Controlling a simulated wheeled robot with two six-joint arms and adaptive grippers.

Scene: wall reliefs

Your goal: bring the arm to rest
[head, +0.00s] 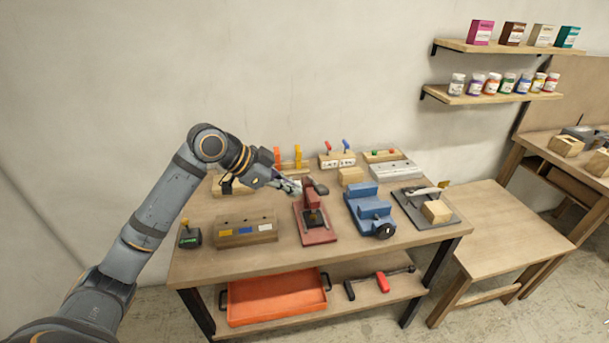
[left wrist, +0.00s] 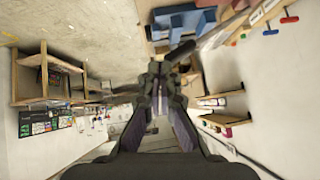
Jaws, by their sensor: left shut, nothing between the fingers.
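My left arm comes in from the left in the head view, bent at a raised elbow, and its forearm reaches over the workbench (head: 270,257). My left gripper (head: 296,188) is shut and empty, beside the upper part of a red press-like tool (head: 318,235). I cannot tell whether they touch. In the left wrist view the gripper's fingers (left wrist: 158,72) are together, with a dark bar-shaped thing (left wrist: 214,36) close by on the right. My right gripper is not in view.
A blue vise (head: 366,203), a wooden block with coloured labels (head: 246,231) and a clamp board (head: 418,217) stand on the bench. An orange tray (head: 275,312) is on the lower shelf. Wall shelves (head: 490,98) hold jars and boxes. The wall above the bench's left is clear.

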